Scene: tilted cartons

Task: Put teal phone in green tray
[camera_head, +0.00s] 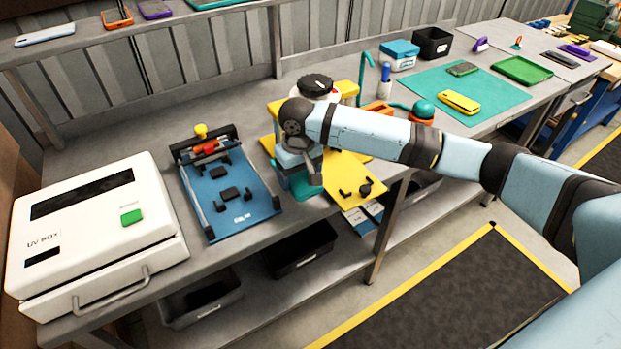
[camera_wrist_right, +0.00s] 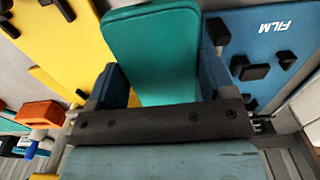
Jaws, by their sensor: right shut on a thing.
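The teal phone (camera_wrist_right: 152,45) is clamped between the two blue fingers of my right gripper (camera_wrist_right: 163,82) in the right wrist view. In the head view my right gripper (camera_head: 302,172) points down between the blue film fixture and the yellow board, and a teal edge of the phone (camera_head: 303,191) shows below it. I cannot tell how far the phone is above the bench. The green tray (camera_head: 522,70) lies at the far right of the bench and looks empty. My left gripper is not in view.
The blue film fixture (camera_head: 228,197) and white UV box (camera_head: 95,232) stand to the left. The yellow board (camera_head: 345,172) is beside the gripper. A teal mat (camera_head: 490,100) holds a yellow phone (camera_head: 458,102) and a dark green phone (camera_head: 463,69). Bins stand behind the mat.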

